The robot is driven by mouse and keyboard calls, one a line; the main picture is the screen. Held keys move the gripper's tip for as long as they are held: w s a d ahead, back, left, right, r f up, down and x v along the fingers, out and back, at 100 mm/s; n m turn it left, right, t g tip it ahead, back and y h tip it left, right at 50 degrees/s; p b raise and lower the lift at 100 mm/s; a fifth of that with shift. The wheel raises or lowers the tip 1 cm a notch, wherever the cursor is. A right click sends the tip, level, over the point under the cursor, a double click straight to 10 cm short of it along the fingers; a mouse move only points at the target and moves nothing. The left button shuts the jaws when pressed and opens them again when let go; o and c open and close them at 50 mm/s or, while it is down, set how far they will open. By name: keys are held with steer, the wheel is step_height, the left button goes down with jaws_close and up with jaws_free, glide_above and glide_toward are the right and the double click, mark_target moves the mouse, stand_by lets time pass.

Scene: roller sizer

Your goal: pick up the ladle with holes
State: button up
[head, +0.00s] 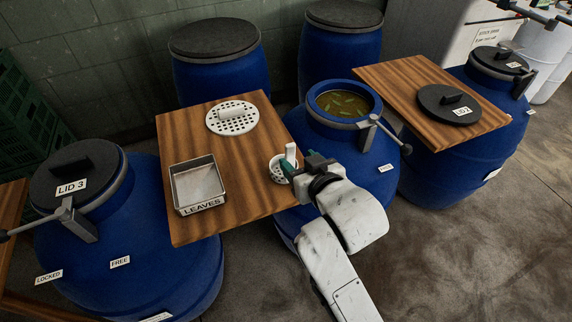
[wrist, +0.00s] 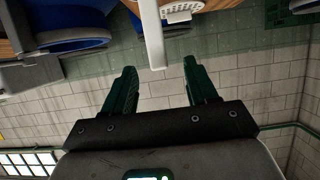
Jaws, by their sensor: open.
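The white ladle with holes (head: 280,176) is on the wooden board at its right edge, with its bowl down and its pale handle (head: 291,152) upright. In the wrist view the handle (wrist: 152,35) extends down between the fingertips, with its end about level with them. Part of a perforated white piece (wrist: 182,12) shows beside it. My gripper (head: 299,162) is open at the right of the handle, and its green fingers (wrist: 160,66) stand apart on either side of the handle end. I cannot tell whether either finger touches it. My gripper hides part of the ladle in the head view.
The board (head: 187,138) also holds a white perforated disc (head: 232,118) and a metal LEAVES tray (head: 198,184). An open blue barrel (head: 345,134) with liquid and leaves stands just right, with a clamp lever (head: 372,125). Another board (head: 400,78) carries a dark lid (head: 448,104).

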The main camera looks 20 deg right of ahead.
mark_target(291, 150)
steer(key=shift+w+d+f, duration=0.15)
steer(key=shift+w+f, duration=0.05)
steer(key=shift+w, duration=0.3)
steer(key=shift+w+d+f, duration=0.15)
steer(key=shift+w, duration=0.3)
steer(key=shift+p+x, duration=0.5)
steer(key=shift+x, duration=2.25)
steer(key=shift+a, duration=0.1)
steer(key=shift+c, duration=0.3)
steer(key=shift+r, duration=0.1)
steer(key=c, duration=1)
